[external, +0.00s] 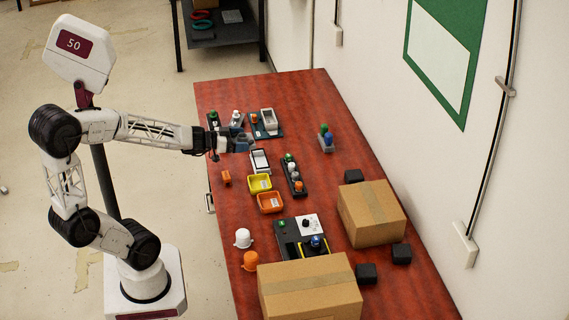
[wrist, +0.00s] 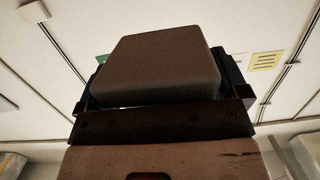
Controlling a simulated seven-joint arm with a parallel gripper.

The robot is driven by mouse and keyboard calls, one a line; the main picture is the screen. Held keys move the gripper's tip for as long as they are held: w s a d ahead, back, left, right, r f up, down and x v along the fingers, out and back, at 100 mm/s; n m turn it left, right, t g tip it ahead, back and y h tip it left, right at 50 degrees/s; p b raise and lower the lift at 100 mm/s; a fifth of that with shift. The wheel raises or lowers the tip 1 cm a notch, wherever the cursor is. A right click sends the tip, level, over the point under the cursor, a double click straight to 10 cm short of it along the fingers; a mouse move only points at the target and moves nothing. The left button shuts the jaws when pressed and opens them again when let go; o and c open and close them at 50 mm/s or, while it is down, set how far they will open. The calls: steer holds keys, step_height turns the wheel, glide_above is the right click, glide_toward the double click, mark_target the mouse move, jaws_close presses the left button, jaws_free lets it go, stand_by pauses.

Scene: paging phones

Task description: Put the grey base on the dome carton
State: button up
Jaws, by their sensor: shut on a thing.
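My gripper (external: 238,140) is over the far left part of the red table, shut on a blue-grey block that I take as the grey base (external: 243,146). In the wrist view the grey base (wrist: 158,65) is a plain block with rounded corners between the jaws; its far side is hidden. Two brown cardboard cartons stand on the table, one at the right (external: 372,215) and one at the near edge (external: 310,288). I cannot tell which is the dome carton. Another grey block (external: 327,146) carries green and blue domes at the right.
White (external: 260,169), yellow (external: 260,184) and orange (external: 270,211) trays stand mid-table beside a dark strip of domes (external: 293,176). White (external: 243,238) and orange (external: 250,261) domes lie near the left edge.

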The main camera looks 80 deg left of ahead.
steer(key=w+d+f, duration=0.1)
steer(key=w+d, duration=0.5)
steer(key=w, duration=0.3)
steer(key=w+d+f, duration=0.2)
steer(key=w+d, duration=0.3)
steer(key=w, duration=0.4)
steer(key=w+d+f, duration=0.4)
steer(key=w+d, duration=0.3)
steer(key=d, duration=0.5)
steer(key=shift+m+h, duration=0.4)
steer(key=f, duration=0.4)
steer(key=shift+w+f, duration=0.25)
steer(key=shift+f, duration=0.1)
steer(key=shift+w, duration=0.15)
glide_above(363, 203)
steer(key=shift+d+f, duration=0.1)
steer(key=shift+f, duration=0.6)
steer(key=shift+f, duration=0.1)
steer(key=shift+f, duration=1.65)
